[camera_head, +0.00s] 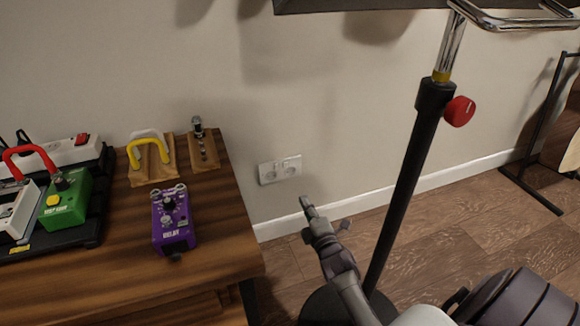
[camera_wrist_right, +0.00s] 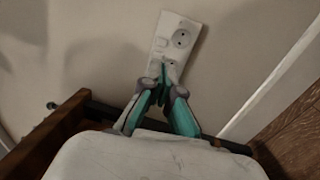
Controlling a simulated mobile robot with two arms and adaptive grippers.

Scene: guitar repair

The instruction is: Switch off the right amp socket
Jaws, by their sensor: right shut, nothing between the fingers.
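The white double wall socket (camera_head: 280,169) is on the wall, low and just right of the wooden table. It also shows in the right wrist view (camera_wrist_right: 182,36), tilted, with one round outlet clear at its upper end. My right gripper (camera_head: 307,202) is shut and empty, below and to the right of the socket in the head view. In the right wrist view its closed fingertips (camera_wrist_right: 165,70) overlap the lower end of the plate and hide part of it. I cannot tell whether they touch it, nor the switch positions. My left gripper is out of view.
The wooden table (camera_head: 120,262) at left carries a purple delay pedal (camera_head: 173,222), a green pedal (camera_head: 68,200) on a black board and a white power strip (camera_head: 70,150). A black stand pole (camera_head: 408,180) with a red knob (camera_head: 459,111) rises right of my right arm.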

